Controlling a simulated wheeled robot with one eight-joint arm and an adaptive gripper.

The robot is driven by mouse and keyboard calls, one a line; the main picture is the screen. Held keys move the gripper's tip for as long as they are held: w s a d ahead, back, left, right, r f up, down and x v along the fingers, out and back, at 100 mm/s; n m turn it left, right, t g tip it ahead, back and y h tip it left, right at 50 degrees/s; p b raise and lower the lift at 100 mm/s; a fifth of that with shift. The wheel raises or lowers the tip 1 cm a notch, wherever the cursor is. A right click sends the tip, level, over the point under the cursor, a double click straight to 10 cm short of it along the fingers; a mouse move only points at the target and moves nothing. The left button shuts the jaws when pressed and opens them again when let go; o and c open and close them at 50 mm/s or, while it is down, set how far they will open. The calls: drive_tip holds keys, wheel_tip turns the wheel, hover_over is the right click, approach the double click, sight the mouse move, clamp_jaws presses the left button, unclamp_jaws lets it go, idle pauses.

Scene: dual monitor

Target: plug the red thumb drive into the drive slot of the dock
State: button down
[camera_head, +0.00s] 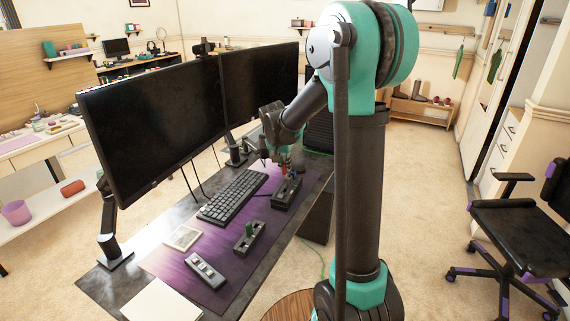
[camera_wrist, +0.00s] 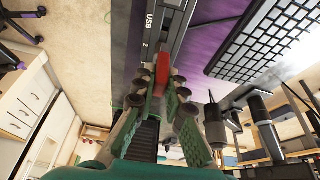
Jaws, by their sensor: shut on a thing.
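The red thumb drive (camera_wrist: 162,70) is held between the fingertips of my gripper (camera_wrist: 160,88) in the wrist view. In the head view the red drive (camera_head: 285,170) shows as a small red spot under my gripper (camera_head: 276,158), above or at the dark dock (camera_head: 287,193). In the wrist view the dock (camera_wrist: 172,32), marked "USB 2", lies just past the drive's far end. The slot itself is hidden, and I cannot tell whether the drive's tip touches or enters it.
A black keyboard (camera_head: 233,195) lies left of the dock on the purple mat (camera_head: 180,266). A dark block with a green piece (camera_head: 249,238) and a grey button box (camera_head: 206,270) sit nearer. Two monitors (camera_head: 155,122) stand along the desk's left side.

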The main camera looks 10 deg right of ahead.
sight(285, 174)
drive_tip(key=shift+f, duration=2.45)
drive_tip(key=shift+f, duration=1.45)
drive_tip(key=c, duration=1.5)
unclamp_jaws()
drive_tip(key=v, duration=1.2)
drive_tip(key=shift+s, duration=0.1)
drive_tip(key=s+d+f+n, duration=0.2)
drive_tip(key=s+f, duration=0.1)
drive_tip(key=s, duration=0.5)
drive_tip(key=s+d+f+n+y, duration=0.1)
drive_tip(key=s+f, duration=0.3)
drive_tip(key=s, duration=0.5)
drive_tip(key=s+d+f+n+y, duration=0.1)
drive_tip(key=s+d+f+n, duration=0.2)
drive_tip(key=s, duration=0.6)
drive_tip(key=shift+s+f, duration=0.2)
drive_tip(key=shift+f, duration=0.3)
